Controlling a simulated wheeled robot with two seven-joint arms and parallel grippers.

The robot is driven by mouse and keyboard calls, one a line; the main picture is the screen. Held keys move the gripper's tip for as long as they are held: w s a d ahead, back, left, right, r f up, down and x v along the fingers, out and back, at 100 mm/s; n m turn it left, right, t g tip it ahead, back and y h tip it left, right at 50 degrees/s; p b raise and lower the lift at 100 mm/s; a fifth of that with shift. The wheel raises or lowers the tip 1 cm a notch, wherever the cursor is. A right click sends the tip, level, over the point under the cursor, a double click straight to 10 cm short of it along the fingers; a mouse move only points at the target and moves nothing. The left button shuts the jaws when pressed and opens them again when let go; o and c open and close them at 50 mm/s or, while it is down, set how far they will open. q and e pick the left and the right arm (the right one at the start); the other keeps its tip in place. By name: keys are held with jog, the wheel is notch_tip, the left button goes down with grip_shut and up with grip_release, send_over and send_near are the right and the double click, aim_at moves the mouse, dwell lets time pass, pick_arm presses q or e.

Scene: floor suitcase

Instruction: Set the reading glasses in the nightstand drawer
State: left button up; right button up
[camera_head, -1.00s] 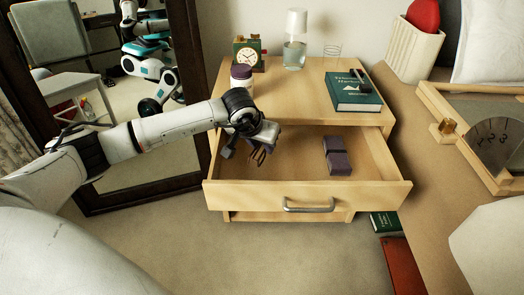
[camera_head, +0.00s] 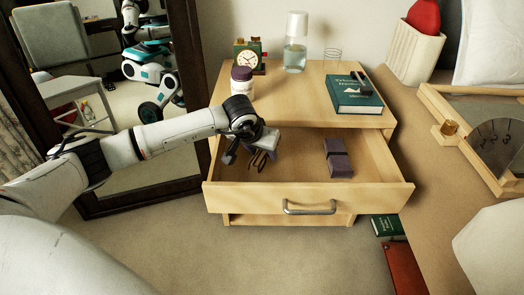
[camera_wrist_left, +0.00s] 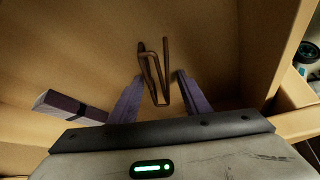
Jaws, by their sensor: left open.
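The nightstand drawer (camera_head: 300,196) is pulled open below the nightstand top. My left gripper (camera_head: 247,157) reaches into the drawer's left part, pointing down, with its jaws open. The brown reading glasses (camera_head: 260,160) are just under it, inside the drawer. In the left wrist view the glasses (camera_wrist_left: 155,72) look folded and lie between and beyond the two purple fingertips (camera_wrist_left: 157,88), with gaps on both sides. The gripper partly hides them in the head view. My right gripper is not in view.
A dark purple block-like item (camera_head: 338,158) lies in the drawer's right part. On top stand a jar (camera_head: 242,82), a clock (camera_head: 248,57), a carafe (camera_head: 295,55) and a green book (camera_head: 354,95). The drawer floor between the glasses and that item is clear.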

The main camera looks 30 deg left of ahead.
pick_arm(q)
jog(key=shift+s+d+r, duration=0.1)
jog(key=shift+r, duration=0.2)
jog(key=p+v, duration=0.4)
jog(key=v, duration=0.6)
jog(key=shift+s+r, duration=0.1)
jog(key=shift+r, duration=0.3)
jog(key=shift+s+r, duration=0.3)
jog(key=shift+r, duration=0.1)
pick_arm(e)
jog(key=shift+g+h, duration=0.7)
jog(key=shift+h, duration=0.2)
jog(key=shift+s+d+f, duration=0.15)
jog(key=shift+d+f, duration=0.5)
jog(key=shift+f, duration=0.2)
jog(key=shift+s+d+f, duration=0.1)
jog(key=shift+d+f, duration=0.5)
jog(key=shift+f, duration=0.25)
